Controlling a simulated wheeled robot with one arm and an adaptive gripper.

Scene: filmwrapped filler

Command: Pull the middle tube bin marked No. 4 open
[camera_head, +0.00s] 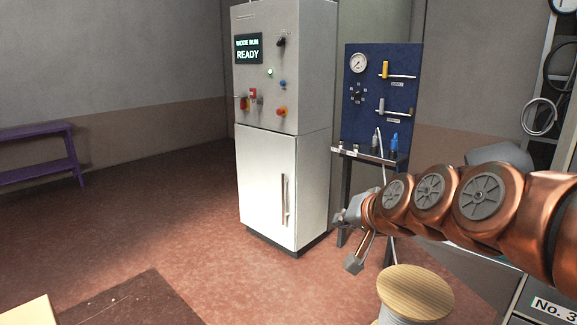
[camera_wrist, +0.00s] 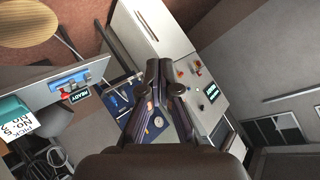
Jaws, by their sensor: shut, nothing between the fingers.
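No bin marked No. 4 can be made out in either view. A white label reading No. 3 (camera_head: 553,308) shows at the lower right edge of the head view, partly cut off. My gripper (camera_head: 351,243) hangs in front of the white cabinet and the blue panel, away from any bin. In the wrist view, my gripper (camera_wrist: 159,66) has its fingers close together, with nothing held. A teal box with a white label (camera_wrist: 20,124) lies at the left edge of the wrist view; its tilted lettering is hard to read.
A tall white control cabinet (camera_head: 268,185) with a READY screen stands behind my gripper. A blue gauge panel (camera_head: 372,125) is beside it. A spool with a wooden top (camera_head: 415,288) stands below my arm. A purple bench (camera_head: 40,165) is far left. The floor between is clear.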

